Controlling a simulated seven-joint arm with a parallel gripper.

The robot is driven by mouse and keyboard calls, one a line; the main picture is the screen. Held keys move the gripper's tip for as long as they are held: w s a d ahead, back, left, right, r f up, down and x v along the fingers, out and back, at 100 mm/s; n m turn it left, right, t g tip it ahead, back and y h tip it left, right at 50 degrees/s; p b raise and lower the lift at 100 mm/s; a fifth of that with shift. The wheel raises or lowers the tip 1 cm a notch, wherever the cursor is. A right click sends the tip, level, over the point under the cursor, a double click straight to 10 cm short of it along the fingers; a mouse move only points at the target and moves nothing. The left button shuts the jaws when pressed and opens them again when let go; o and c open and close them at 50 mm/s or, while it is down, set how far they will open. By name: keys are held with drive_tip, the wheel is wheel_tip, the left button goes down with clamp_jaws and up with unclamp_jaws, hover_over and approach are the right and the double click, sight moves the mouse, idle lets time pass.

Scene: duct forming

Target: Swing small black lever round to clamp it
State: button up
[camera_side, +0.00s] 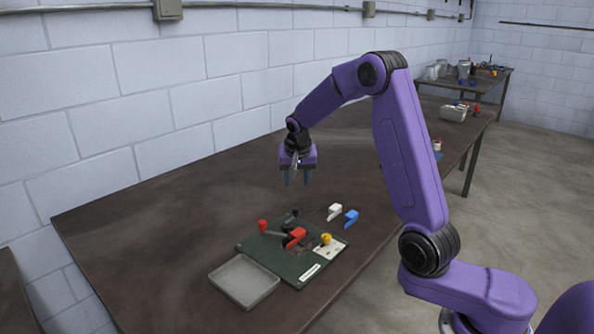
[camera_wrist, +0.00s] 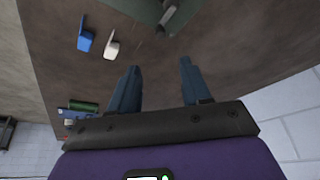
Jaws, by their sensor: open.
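A dark green board (camera_side: 268,254) lies on the brown table and carries the clamp parts. A small black lever (camera_side: 291,214) appears at the board's back edge, near a larger red lever (camera_side: 296,236); its exact pose is too small to tell. My gripper (camera_side: 297,182) is open and empty, fingers pointing down, well above the table and behind the board. In the wrist view my two fingers (camera_wrist: 160,68) are apart with bare table between them. Only the board's edge (camera_wrist: 146,8) shows there at the top, with a dark grey part on it.
A grey tray (camera_side: 244,281) is in front. The table's left part is clear.

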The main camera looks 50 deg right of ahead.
drive_tip(key=shift+v, duration=1.5)
drive_tip(key=shift+a, duration=0.1)
drive_tip(key=s+a+n+y, duration=0.3)
drive_tip(key=s+a+n, duration=0.85)
drive_tip(key=a, duration=0.55)
drive_tip(key=s+n+g, duration=0.2)
drive_tip(key=s+n, duration=0.8)
drive_tip(key=s, duration=1.5)
drive_tip(key=shift+s+d+f+g+y, duration=0.3)
drive_tip(key=shift+s+d+g, duration=0.05)
drive_tip(key=shift+g, duration=0.05)
